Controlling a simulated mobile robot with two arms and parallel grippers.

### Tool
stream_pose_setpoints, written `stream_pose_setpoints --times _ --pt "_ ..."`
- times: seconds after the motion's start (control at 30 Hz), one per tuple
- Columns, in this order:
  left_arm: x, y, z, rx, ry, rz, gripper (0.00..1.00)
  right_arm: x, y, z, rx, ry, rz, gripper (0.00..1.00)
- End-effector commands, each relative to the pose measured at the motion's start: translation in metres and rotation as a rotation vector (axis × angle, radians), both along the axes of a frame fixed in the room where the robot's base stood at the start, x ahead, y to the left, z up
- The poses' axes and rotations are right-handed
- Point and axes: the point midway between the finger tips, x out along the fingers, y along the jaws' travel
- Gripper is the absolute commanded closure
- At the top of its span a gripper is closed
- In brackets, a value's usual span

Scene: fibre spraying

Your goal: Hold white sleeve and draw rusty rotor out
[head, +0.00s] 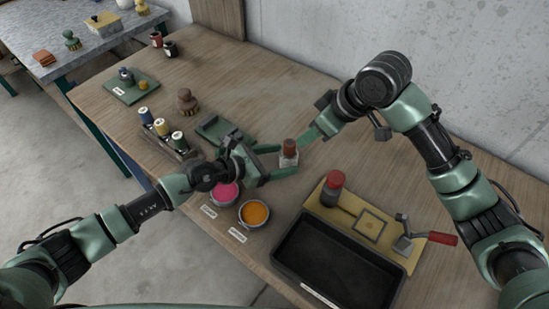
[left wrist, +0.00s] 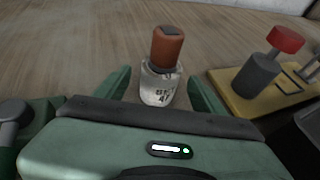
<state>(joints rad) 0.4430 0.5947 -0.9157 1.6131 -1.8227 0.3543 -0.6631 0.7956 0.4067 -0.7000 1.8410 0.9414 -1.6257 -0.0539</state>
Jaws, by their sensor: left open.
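The white sleeve (head: 289,161) stands upright on the wooden table with the rusty rotor (head: 289,146) sticking out of its top. In the left wrist view the sleeve (left wrist: 160,90) is pale with dark marks, and the rotor (left wrist: 167,48) is a brown-orange cylinder with a dark top. My left gripper (head: 280,161) is open, with its fingers on either side of the sleeve; gaps show on both sides in the left wrist view (left wrist: 160,98). My right gripper (head: 306,137) is just behind and right of the rotor, apparently clear of it; its finger gap is not clear.
A yellow base (head: 325,212) with a red-capped grey cylinder (head: 332,188) and a black tray (head: 335,262) lie to the right. Pink (head: 224,192) and orange (head: 254,213) bowls sit below my left gripper. A green tray (head: 220,131) and thread spools (head: 162,127) are left.

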Motion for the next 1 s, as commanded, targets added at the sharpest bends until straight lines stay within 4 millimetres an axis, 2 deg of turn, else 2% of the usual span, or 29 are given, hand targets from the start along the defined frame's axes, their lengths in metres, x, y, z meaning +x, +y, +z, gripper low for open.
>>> stream_pose_setpoints --times 0.1,0.33,0.73,0.77,1.0 --pt "0.011 -0.017 -0.006 -0.004 0.000 0.000 0.31 0.000 0.000 0.000 0.000 0.000 0.000 0.64" --pt "0.027 -0.039 -0.018 -0.002 0.000 0.000 0.31 0.000 0.000 0.000 0.000 0.000 0.000 0.64" --pt "0.031 -0.045 -0.022 -0.001 -0.001 0.001 0.31 0.000 0.000 0.000 0.000 0.000 0.000 0.64" --pt "0.031 -0.045 -0.022 -0.001 -0.001 0.001 0.34 0.000 0.000 0.000 0.000 0.000 0.000 0.64" --pt "0.031 -0.045 -0.022 -0.002 -0.001 0.001 1.00 0.000 0.000 0.000 0.000 0.000 0.000 0.64"
